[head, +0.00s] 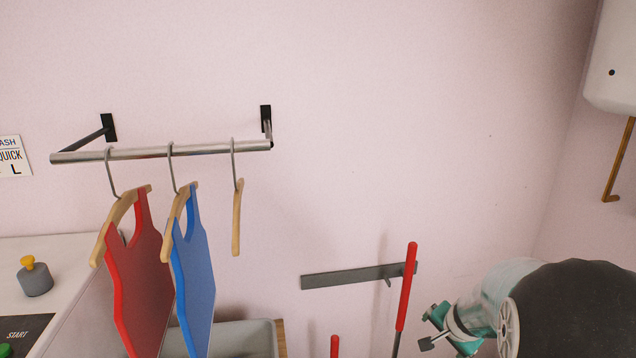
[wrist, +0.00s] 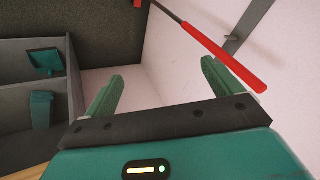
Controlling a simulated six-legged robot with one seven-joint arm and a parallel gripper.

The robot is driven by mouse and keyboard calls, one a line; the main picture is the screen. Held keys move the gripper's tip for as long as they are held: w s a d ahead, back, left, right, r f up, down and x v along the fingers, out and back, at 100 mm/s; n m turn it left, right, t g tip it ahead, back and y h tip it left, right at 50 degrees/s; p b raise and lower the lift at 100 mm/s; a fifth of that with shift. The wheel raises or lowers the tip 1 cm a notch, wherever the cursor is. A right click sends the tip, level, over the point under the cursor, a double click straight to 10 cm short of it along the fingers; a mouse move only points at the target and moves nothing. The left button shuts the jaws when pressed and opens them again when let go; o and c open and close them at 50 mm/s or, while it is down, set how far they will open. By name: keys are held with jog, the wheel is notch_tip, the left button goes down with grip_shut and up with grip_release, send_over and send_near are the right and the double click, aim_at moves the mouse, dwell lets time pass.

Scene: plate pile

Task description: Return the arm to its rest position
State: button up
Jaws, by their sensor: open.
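My gripper (wrist: 160,88) is open in the wrist view, its two green fingers wide apart with nothing between them. Pale wall shows through the gap. In the head view my arm (head: 505,300) is at the lower right, with teal parts at its left end near the wall; the fingers cannot be made out clearly there.
A red-handled tool (head: 405,288) hangs by a grey wall rail (head: 345,277); its red handle (wrist: 225,58) also crosses beyond the fingers. A metal rod (head: 200,152) holds a red garment (head: 140,270), a blue garment (head: 193,270) and a bare hanger (head: 237,215). A white tank (head: 612,60) is upper right.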

jog(key=s+a+r+n+y, duration=0.2)
jog(key=s+a+r+n, duration=0.4)
jog(key=s+a+r, duration=0.45)
jog(key=s+a+r+n, duration=0.2)
jog(key=s+r, duration=0.1)
jog(key=s, duration=0.3)
jog(key=s+a+r+n+h, duration=0.1)
jog(key=s+a+r+n, duration=0.2)
jog(key=s, duration=0.4)
jog(key=shift+s+a+r+g, duration=0.2)
jog(key=shift+r+g, duration=0.1)
jog(key=shift+r, duration=0.25)
